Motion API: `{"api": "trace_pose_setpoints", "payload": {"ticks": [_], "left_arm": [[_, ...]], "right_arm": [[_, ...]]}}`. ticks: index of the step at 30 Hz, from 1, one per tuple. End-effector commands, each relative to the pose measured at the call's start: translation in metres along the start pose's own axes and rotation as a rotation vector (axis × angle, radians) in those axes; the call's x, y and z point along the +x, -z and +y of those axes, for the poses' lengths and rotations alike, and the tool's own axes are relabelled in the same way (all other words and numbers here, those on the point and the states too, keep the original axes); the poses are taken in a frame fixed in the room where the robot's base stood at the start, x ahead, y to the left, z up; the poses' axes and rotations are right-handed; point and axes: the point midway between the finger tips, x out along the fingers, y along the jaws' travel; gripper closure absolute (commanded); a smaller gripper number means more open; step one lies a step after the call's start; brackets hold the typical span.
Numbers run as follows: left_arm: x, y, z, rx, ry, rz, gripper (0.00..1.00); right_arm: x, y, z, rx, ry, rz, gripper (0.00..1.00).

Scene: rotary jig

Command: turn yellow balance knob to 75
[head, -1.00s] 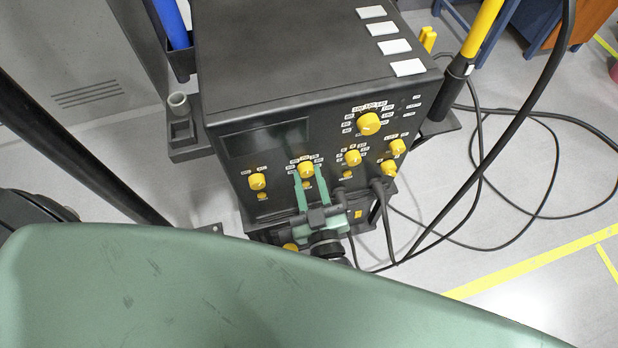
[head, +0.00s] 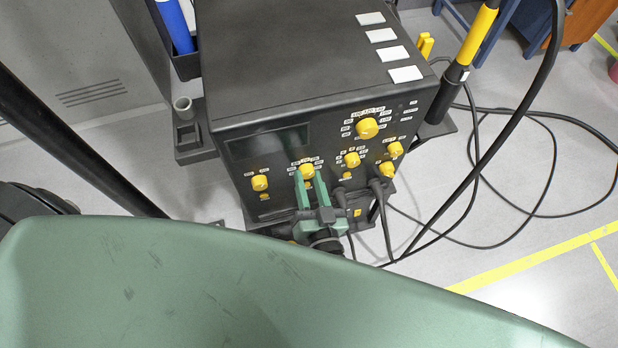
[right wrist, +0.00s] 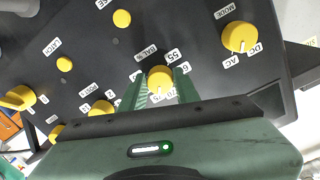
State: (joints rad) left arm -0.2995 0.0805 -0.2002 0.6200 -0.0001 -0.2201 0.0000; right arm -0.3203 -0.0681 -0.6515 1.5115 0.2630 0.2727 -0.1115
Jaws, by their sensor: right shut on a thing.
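The yellow balance knob (head: 306,170) is on the front panel of the black machine (head: 290,70). In the right wrist view the same knob (right wrist: 160,77) sits under a "BAL %" label, with a "55" label beside it; the labels appear tilted and some are hidden. My right gripper (head: 309,177) is shut on this knob, one green finger on each side. Both fingers also show in the right wrist view (right wrist: 161,88). The knob's pointer is too small to read surely. My left gripper is not in view.
Other yellow knobs sit close by: a left one (head: 260,183), a right one (head: 351,160) and a large upper one (head: 367,128). Black cables (head: 381,190) plug into the lower panel and loop over the floor at right. A yellow-and-black pole (head: 478,35) stands at right.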

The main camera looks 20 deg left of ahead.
Motion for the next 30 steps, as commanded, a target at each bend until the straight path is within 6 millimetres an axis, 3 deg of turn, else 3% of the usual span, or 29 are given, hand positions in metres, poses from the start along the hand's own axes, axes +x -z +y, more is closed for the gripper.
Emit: {"api": "trace_pose_setpoints", "payload": {"ticks": [21,22,24,30], "left_arm": [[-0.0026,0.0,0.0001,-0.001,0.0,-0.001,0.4],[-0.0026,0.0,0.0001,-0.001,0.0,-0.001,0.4],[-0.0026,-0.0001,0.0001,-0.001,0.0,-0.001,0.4],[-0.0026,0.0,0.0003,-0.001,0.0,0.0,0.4]], "right_arm": [[-0.0003,-0.0006,0.0004,0.089,0.0,-0.006,1.0],[-0.0003,-0.0007,0.0004,0.089,0.0,-0.006,0.66],[-0.0003,-0.0006,0.0004,0.089,0.0,-0.006,0.47],[-0.0002,-0.0003,0.0001,0.088,0.001,-0.005,0.47]]}}
